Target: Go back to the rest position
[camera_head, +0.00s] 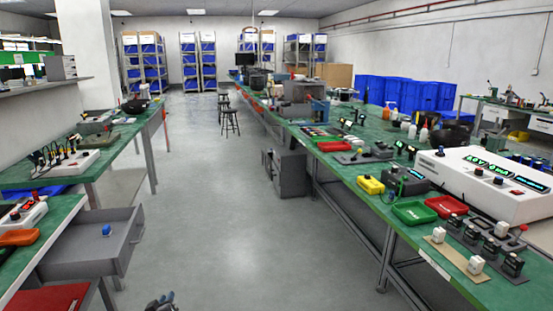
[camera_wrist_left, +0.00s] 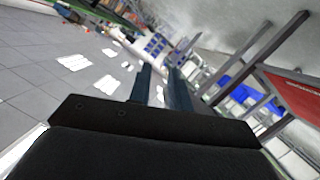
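My left gripper (camera_head: 161,300) shows only as its dark tips at the bottom edge of the head view, over the grey floor and right of the open drawer. In the left wrist view the gripper (camera_wrist_left: 160,82) has its two dark fingers apart, with nothing between them. The rest of the left arm is out of the head view. My right gripper is in neither view.
An open grey drawer (camera_head: 92,243) with a blue knob-like item (camera_head: 106,230) juts out from the left bench. The right green bench (camera_head: 345,172) holds a white tester (camera_head: 490,183), a red tray (camera_head: 446,206) and a green tray (camera_head: 414,213). The aisle floor (camera_head: 215,215) between is clear.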

